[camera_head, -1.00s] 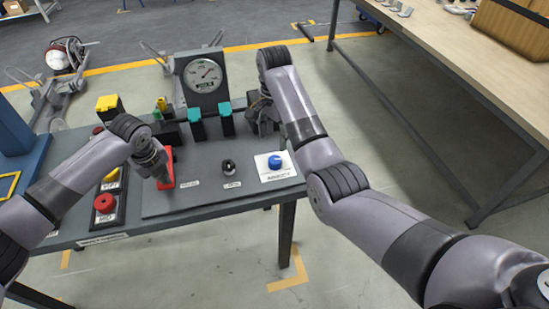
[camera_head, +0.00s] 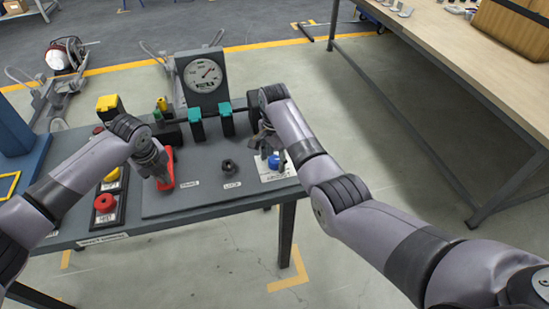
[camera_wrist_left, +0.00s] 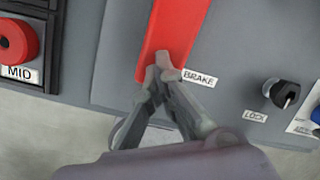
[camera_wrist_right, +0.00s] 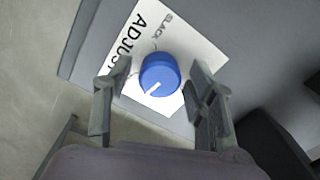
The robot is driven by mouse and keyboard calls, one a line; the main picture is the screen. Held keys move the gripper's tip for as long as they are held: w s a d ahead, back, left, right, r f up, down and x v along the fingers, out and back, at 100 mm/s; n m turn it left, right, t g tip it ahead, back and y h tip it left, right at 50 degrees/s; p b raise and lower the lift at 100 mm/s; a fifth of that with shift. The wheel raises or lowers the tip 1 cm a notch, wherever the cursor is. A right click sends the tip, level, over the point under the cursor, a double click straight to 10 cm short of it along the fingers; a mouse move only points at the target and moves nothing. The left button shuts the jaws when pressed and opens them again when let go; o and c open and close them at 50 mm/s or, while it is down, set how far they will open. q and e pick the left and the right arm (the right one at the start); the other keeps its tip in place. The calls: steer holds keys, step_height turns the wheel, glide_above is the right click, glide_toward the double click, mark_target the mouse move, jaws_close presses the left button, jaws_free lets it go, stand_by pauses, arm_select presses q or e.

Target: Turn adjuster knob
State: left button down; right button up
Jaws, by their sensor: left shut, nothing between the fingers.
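The adjuster knob (camera_wrist_right: 160,73) is a round blue knob with a white pointer line, on a white label plate (camera_wrist_right: 199,53) printed "ADJUST" and "SLACK". In the head view the blue knob (camera_head: 274,161) sits at the panel's right end. My right gripper (camera_wrist_right: 160,88) is open, one finger on each side of the knob, with gaps visible; whether it touches is unclear. It also shows in the head view (camera_head: 262,150). My left gripper (camera_wrist_left: 160,66) is shut and empty, its tips at the lower end of the red brake lever (camera_wrist_left: 172,30); contact cannot be told.
A black lock switch (camera_head: 229,166) lies left of the knob. Red button MID (camera_head: 104,203) stands at the panel's left. Teal-capped parts (camera_head: 226,112) and a gauge (camera_head: 203,75) stand behind. A wooden workbench (camera_head: 440,40) is at right, with open floor between.

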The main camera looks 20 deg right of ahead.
steer(key=c, duration=1)
steer(key=n, duration=0.4)
steer(key=shift+n, duration=0.3)
steer(key=n, duration=0.5)
steer(key=shift+d, duration=0.1)
steer(key=n, duration=0.5)
steer(key=shift+n, duration=0.4)
steer(key=n, duration=0.4)
steer(key=shift+n, duration=0.3)
